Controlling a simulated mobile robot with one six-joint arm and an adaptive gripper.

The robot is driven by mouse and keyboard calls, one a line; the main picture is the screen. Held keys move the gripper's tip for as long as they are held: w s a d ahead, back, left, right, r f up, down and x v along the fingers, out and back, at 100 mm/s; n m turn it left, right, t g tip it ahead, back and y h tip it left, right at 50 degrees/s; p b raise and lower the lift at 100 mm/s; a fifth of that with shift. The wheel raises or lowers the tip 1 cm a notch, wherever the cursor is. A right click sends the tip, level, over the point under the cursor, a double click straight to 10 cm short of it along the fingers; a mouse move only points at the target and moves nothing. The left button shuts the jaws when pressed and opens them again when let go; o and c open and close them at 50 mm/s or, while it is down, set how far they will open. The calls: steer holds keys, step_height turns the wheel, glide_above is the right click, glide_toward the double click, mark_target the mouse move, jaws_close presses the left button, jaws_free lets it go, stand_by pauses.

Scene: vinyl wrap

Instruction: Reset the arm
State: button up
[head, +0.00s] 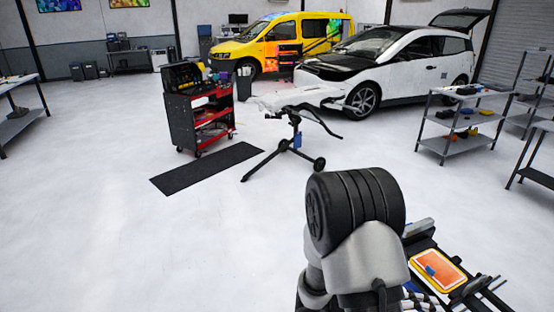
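My arm (355,235) rises at the lower right of the head view. A large black rounded joint and a light grey link of it show, and it looks folded close to my body. My gripper cannot be made out in this view, so I cannot see whether it is open or holds anything.
A red and black tool cart (197,112) stands beside a black floor mat (207,168). A black wheeled stand (290,150) is ahead. A white car (405,65) and yellow van (275,48) are behind. Grey shelves (460,120) stand right. The left floor is clear.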

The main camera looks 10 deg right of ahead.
steer(key=s+a+r+m+y, duration=0.8)
steer(key=a+r+m+y, duration=0.1)
steer(key=m, duration=1.1)
steer(key=a+r+m+t+y, duration=0.3)
steer(key=a+m, duration=0.3)
steer(key=m, duration=0.2)
steer(key=s+a+r+m+t+y, duration=0.1)
steer(key=a+r+m+t+y, duration=0.2)
steer(key=a+m+t, duration=0.2)
steer(key=a+m, duration=0.2)
steer(key=m, duration=0.1)
steer(key=shift+s+r+t+y, duration=0.25)
steer(key=shift+r+t+y, duration=0.05)
steer(key=shift+r, duration=0.05)
steer(key=shift+d, duration=0.1)
